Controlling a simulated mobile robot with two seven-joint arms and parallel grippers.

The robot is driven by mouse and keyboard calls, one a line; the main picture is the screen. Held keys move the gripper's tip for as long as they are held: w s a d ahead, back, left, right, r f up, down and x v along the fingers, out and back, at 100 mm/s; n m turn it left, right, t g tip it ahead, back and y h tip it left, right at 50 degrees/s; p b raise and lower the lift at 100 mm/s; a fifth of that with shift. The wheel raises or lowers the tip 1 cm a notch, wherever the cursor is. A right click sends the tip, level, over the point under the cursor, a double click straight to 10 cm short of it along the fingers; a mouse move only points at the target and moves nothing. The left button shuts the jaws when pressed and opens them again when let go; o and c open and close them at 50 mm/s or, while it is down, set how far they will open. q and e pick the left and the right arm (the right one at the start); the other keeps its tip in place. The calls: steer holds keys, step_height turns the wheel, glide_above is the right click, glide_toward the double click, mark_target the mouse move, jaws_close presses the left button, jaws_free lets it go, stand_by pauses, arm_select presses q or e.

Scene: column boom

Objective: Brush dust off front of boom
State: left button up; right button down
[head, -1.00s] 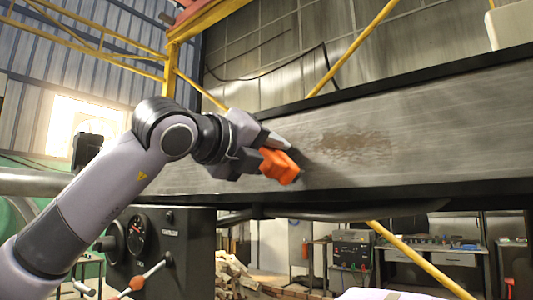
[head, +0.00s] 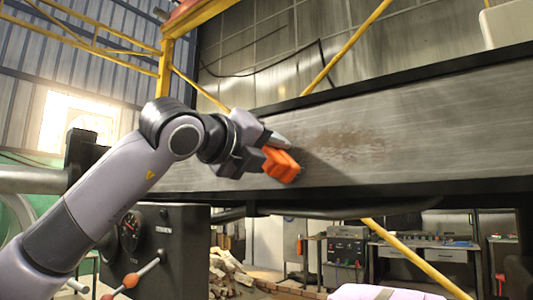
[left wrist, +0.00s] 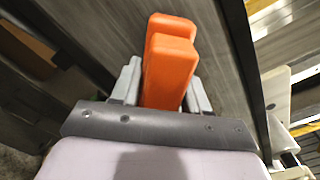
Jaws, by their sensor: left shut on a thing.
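The boom (head: 430,130) is a long grey beam with dark top and bottom edges, crossing the head view from centre left to the right edge. A brownish patch of dust (head: 345,143) lies on its front face, right of my gripper. My left gripper (head: 268,152) is shut on an orange brush (head: 281,165), held at the boom's front face. In the left wrist view the orange brush (left wrist: 168,65) stands between the two grey fingers. Its bristles are hidden, so I cannot tell if they touch the face. My right gripper is not in view.
A yellow frame (head: 166,70) stands at the left behind the boom. A dark panel with a gauge and levers (head: 180,240) is below the boom. A workbench (head: 425,255) is farther back at the lower right. The boom's face right of the brush is unobstructed.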

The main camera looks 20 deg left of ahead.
mark_target(336, 148)
arm_select(q)
steer(key=shift+s+d+f+b, duration=0.1)
steer(key=shift+s+d+b, duration=0.3)
steer(key=shift+d, duration=0.35)
steer(key=shift+s+d+b, duration=0.3)
steer(key=shift+d+b, duration=0.05)
steer(key=shift+d, duration=0.45)
steer(key=shift+s+d+b, duration=0.25)
steer(key=shift+d+b, duration=0.05)
steer(key=shift+d, duration=0.5)
steer(key=shift+s+d+b, duration=0.25)
steer(key=shift+s+d, duration=0.05)
steer(key=shift+d, duration=0.6)
steer(key=shift+s+d+b, duration=0.25)
steer(key=shift+d, duration=0.65)
steer(key=shift+s+d+b, duration=0.25)
steer(key=shift+s+d, duration=0.05)
steer(key=shift+d, duration=0.6)
